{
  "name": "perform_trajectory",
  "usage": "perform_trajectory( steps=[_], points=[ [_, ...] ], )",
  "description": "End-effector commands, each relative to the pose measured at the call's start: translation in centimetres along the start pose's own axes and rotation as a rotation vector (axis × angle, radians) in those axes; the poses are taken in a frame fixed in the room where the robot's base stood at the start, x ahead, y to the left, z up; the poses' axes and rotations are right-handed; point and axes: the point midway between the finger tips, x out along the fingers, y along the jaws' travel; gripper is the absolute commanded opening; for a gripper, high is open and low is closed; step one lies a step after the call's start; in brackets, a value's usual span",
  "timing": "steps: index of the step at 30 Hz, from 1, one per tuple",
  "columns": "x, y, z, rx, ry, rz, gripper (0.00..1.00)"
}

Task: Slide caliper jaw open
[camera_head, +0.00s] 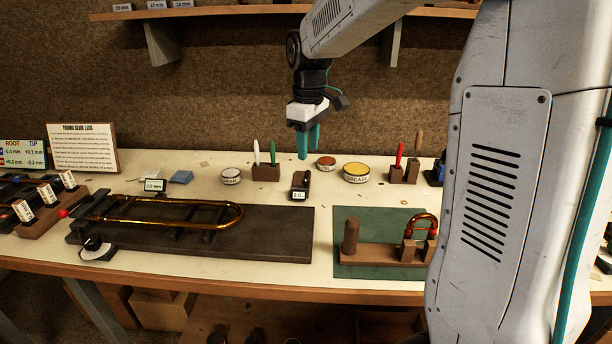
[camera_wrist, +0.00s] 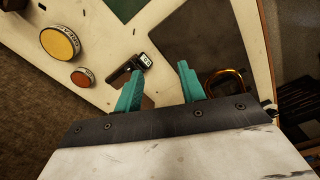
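A dark tool with a small lit readout, which looks like the caliper (camera_head: 300,182), lies on the bench in front of the tins. In the wrist view the caliper (camera_wrist: 124,70) shows just beyond my left fingertip, with its readout at the right end. I cannot tell how its jaw is set. My gripper (camera_head: 308,142) hangs above the back of the bench, above and behind the caliper. In the wrist view my gripper (camera_wrist: 160,80) has its teal fingers apart, with nothing between them.
A yellow tin (camera_head: 356,172) and a small orange tin (camera_head: 326,162) stand right of the caliper. A white tin (camera_head: 231,176) and a wooden tool holder (camera_head: 266,173) stand left. A brass slide (camera_head: 170,222) rests on a dark board (camera_head: 285,240) in front. A shelf (camera_head: 230,10) hangs behind.

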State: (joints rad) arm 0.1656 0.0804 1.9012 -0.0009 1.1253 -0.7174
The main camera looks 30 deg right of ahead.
Motion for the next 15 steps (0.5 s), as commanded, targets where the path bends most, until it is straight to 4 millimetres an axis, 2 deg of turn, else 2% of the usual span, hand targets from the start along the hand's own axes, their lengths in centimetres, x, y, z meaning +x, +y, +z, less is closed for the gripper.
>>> perform_trajectory(
  steps=[1, 6, 10, 15],
  points=[
    [1.3, 1.8, -1.2, -0.028, -0.008, -0.007, 0.4],
    [4.8, 6.6, -4.0, -0.131, -0.018, -0.018, 0.4],
    [7.1, 9.1, -5.4, -0.187, -0.021, -0.023, 0.4],
    [8.6, 10.7, -6.2, -0.225, -0.023, -0.026, 0.4]
  ],
)
